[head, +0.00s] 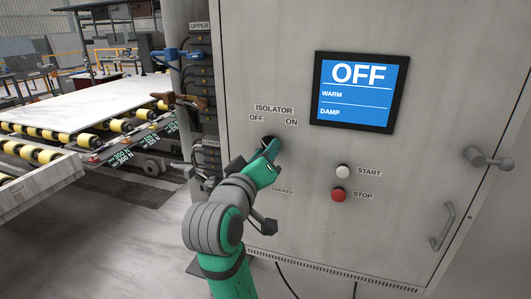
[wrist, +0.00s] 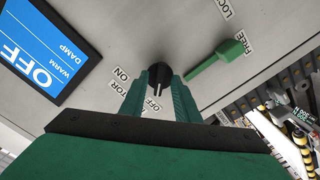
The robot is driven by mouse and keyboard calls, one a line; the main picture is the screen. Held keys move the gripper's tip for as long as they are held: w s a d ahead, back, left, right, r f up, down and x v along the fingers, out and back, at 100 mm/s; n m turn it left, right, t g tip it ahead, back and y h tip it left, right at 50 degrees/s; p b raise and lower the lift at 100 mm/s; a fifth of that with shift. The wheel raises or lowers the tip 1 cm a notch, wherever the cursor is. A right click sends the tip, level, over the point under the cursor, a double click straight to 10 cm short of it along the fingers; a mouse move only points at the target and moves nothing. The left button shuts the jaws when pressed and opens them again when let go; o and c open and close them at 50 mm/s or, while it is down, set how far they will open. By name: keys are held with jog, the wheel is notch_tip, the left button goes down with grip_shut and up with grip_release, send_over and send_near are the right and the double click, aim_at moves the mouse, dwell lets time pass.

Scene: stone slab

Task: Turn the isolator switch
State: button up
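The isolator switch is a black knob (wrist: 158,73) on the cabinet door, below its ISOLATOR, OFF and ON labels. In the wrist view its pale mark points towards the OFF label (wrist: 153,104). In the head view my gripper hides most of it. My green gripper (head: 268,160) is at the switch; in the wrist view its fingers (wrist: 159,88) stand apart, one on each side of the knob. I cannot tell whether they touch it. A green lever (wrist: 217,62) beside the knob points at the FREE label; a LOCKED label is close by.
The display (head: 357,92) reads OFF, WARM, DAMP. White START (head: 343,171) and red STOP (head: 338,195) buttons are right of my arm. A door handle (head: 443,226) and latch (head: 489,158) are farther right. A slab (head: 85,103) lies on rollers at left.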

jog(key=shift+s, duration=0.1)
jog(key=v, duration=1)
jog(key=shift+s, duration=0.3)
jog(key=shift+a, duration=0.1)
